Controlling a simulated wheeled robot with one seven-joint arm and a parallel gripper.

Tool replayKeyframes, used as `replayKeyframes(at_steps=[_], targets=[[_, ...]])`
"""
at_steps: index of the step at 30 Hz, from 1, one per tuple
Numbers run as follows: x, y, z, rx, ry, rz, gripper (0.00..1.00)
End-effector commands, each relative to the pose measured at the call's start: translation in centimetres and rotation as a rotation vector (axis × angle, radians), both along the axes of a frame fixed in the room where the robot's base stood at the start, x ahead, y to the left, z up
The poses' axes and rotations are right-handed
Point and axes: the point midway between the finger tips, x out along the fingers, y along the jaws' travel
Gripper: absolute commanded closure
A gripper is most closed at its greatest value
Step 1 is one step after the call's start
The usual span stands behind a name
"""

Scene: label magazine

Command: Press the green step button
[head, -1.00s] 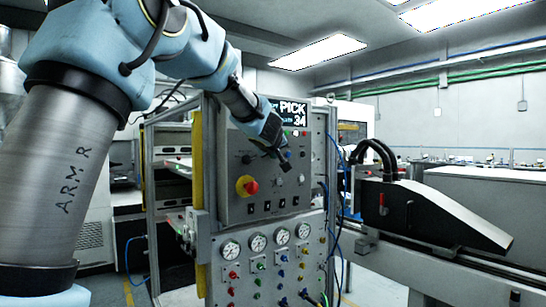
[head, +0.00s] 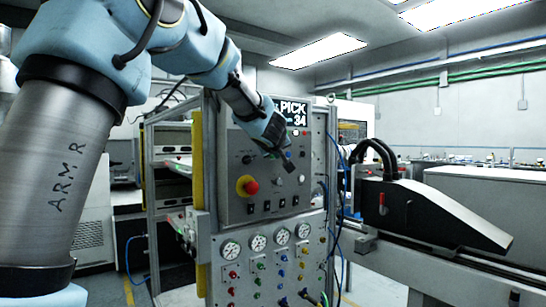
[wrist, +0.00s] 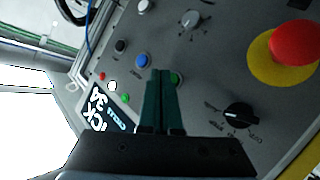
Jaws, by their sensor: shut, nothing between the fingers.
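The green button (wrist: 175,79) is on the grey panel face, just to the right of my fingertips in the wrist view, and is partly hidden by one finger. My gripper (wrist: 160,72) is shut, with its two dark fingers together and nothing held. The fingertips are over the panel between the green button and a blue button (wrist: 142,60); whether they touch the panel cannot be told. In the head view my gripper (head: 289,164) is in front of the upper control panel (head: 232,205) and hides the buttons behind it.
A red mushroom button (wrist: 295,43) on a yellow ring and a black rotary knob (wrist: 240,113) are to the right. A black button (wrist: 120,45), a silver knob (wrist: 190,20) and small lamps (wrist: 112,86) are nearby. The display (head: 294,114) reads PICK 34.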

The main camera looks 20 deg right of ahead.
Motion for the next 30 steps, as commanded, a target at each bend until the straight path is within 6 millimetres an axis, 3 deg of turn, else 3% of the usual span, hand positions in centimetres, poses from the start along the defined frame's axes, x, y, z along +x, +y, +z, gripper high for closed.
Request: replayKeyframes(at_steps=[5, 19, 30], targets=[[-0.4, -0.1, 0.0, 0.0, 0.001, -0.001, 1.0], [-4.5, -0.9, 0.0, 0.001, 0.001, -0.002, 1.0], [-4.9, -1.0, 0.0, 0.0, 0.0, 0.0, 1.0]])
